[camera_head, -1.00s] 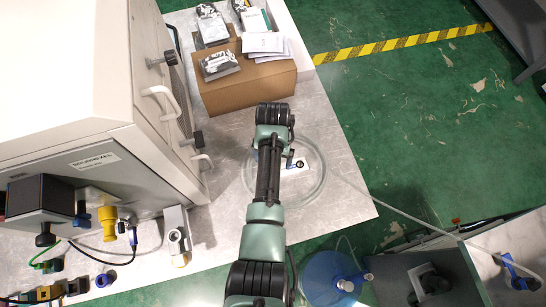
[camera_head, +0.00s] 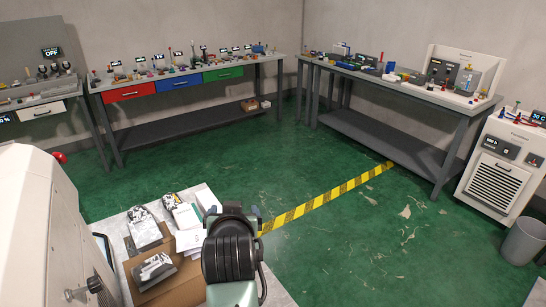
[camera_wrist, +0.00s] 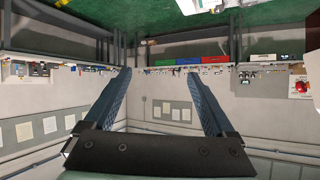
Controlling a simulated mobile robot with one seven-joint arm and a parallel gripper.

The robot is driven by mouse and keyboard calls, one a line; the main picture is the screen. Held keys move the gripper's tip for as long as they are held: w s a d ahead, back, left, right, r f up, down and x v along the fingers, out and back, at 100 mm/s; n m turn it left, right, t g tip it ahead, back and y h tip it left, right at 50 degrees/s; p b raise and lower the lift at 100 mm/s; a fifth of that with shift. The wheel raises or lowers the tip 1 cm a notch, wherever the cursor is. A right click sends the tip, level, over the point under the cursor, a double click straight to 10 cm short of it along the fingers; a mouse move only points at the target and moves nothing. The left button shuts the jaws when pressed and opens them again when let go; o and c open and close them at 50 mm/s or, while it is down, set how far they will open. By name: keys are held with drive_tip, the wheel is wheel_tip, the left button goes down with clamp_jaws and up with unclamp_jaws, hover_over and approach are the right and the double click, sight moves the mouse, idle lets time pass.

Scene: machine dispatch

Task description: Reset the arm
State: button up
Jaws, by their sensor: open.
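My arm rises from the bottom of the head view, its dark joint and pale green link in front of the table with the cardboard box. In the wrist view my gripper (camera_wrist: 158,78) has its two long dark fingers wide apart, with nothing between them. The wrist view shows the room upside down, with the wall and the far workbenches behind the fingers. In the head view the fingers are mostly hidden behind my arm's joint.
A cardboard box (camera_head: 185,283) with packets and papers on it stands close to my arm. A white machine (camera_head: 40,235) is at the left. Workbenches (camera_head: 180,78) (camera_head: 395,95) line the back. A bin (camera_head: 524,241) stands at the right. The green floor (camera_head: 380,245) between is open.

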drive_tip(key=s+d+r+t, duration=0.2)
drive_tip(key=s+r+t, duration=0.15)
drive_tip(key=r, duration=0.95)
drive_tip(key=s+d+r+t, duration=0.25)
drive_tip(key=r+t, duration=0.25)
drive_tip(key=r, duration=0.8)
drive_tip(key=s+d+r+t, duration=0.1)
drive_tip(key=s+r+t, duration=0.2)
drive_tip(key=s+r, duration=0.5)
drive_tip(key=s+d+r+t+h+b, duration=0.1)
drive_tip(key=s+d+r+t, duration=0.1)
drive_tip(key=s+r+t, duration=0.2)
drive_tip(key=s+r, duration=0.3)
drive_tip(key=r, duration=0.1)
drive_tip(key=shift+s+d+m+h, duration=0.3)
drive_tip(key=shift+s, duration=0.05)
